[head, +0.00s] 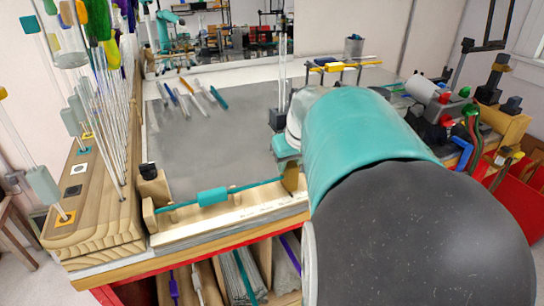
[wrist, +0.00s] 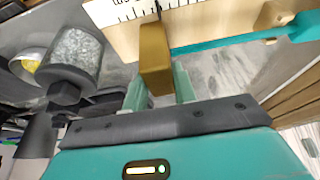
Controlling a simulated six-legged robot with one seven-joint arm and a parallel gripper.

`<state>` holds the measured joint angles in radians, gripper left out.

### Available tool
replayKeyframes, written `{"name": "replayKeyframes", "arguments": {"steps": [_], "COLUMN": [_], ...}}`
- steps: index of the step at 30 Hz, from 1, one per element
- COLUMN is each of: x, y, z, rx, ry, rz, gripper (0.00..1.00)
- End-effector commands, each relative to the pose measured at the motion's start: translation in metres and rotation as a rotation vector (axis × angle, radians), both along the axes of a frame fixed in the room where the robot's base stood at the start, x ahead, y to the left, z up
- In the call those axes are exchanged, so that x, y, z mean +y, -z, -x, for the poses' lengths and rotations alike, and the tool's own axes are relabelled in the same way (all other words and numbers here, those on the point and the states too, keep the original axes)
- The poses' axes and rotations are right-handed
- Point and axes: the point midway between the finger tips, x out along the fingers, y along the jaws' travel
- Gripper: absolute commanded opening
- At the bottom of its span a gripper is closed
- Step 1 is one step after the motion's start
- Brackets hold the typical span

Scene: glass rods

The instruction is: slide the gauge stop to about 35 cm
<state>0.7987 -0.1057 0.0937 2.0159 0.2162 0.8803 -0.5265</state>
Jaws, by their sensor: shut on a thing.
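The gauge stop (head: 290,178) is a brass-coloured block at the right part of the wooden length gauge (head: 235,221). It also shows in the wrist view (wrist: 154,50), next to the white ruled scale (wrist: 140,10). My gripper (wrist: 158,84) is shut on the stop, one pale green finger on each side of it. In the head view my arm hides the fingers and the gauge's right end. A teal glass rod (head: 176,205) with a teal block (head: 212,197) lies along the gauge, left of the stop. The scale numbers are too small to read.
A wooden rack (head: 95,215) of upright glass rods stands at the left. Several short rods (head: 190,95) lie on the grey mat (head: 215,145) behind the gauge. A metal cup (wrist: 70,55) shows at the wrist view's left. Equipment with red and green knobs (head: 445,98) stands at the right.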

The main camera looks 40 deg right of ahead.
Motion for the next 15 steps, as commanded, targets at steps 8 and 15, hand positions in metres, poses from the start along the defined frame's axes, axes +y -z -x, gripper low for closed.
{"name": "replayKeyframes", "arguments": {"steps": [8,15], "x": [-0.028,-0.028], "y": [0.0,-0.001], "z": [0.008,0.008], "rx": [0.0,0.0], "ry": [0.001,0.001], "rz": [0.0,0.0], "gripper": [0.0,0.29]}}
